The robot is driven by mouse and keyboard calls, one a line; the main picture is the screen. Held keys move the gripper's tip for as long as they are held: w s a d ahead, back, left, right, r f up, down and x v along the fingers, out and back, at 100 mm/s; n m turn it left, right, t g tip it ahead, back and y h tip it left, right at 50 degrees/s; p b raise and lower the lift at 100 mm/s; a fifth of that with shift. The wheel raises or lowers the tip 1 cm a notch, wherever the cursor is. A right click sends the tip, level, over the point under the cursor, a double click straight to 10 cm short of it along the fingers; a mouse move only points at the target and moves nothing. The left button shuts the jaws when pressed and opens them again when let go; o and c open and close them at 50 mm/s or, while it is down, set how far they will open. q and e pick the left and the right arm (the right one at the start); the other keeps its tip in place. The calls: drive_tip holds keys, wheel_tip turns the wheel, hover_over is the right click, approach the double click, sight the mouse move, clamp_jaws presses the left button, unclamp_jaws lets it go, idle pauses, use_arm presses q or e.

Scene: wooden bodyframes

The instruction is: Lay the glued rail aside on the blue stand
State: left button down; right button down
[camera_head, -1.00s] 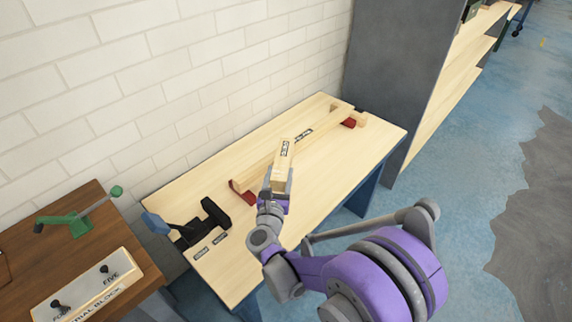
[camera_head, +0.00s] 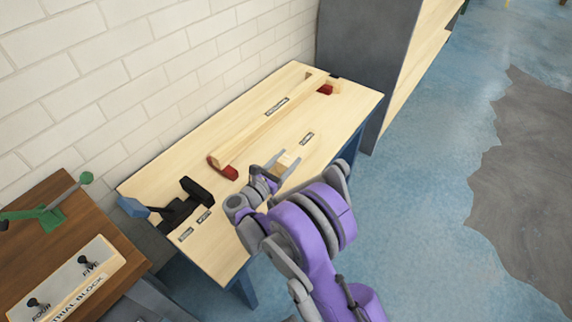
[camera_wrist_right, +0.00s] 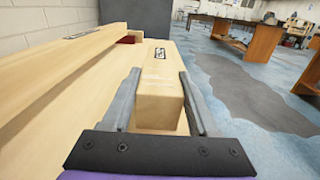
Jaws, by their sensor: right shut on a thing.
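My right gripper (camera_head: 283,166) is shut on a short, pale wooden piece (camera_head: 291,159) over the front part of the workbench. In the right wrist view the wooden piece (camera_wrist_right: 160,100) sits between the two grey fingers. I cannot tell whether it touches the bench top. A long wooden rail (camera_head: 262,122) lies behind it, on red supports at both ends, with a crosspiece at its far end. I cannot make out a separate blue stand. My left gripper is out of view.
The pale workbench (camera_head: 330,120) carries printed labels and has blue legs. A black clamp (camera_head: 180,207) with a blue part stands at its left end. A brown table (camera_head: 40,232) with a green tool and labelled block is at left. A brick wall runs behind.

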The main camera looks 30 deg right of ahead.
wheel_tip(320, 180, down, 2)
drive_tip(key=shift+f, duration=0.1)
drive_tip(key=shift+f+b, duration=0.15)
drive_tip(key=shift+b, duration=0.2)
drive_tip(key=shift+c, duration=0.8)
unclamp_jaws()
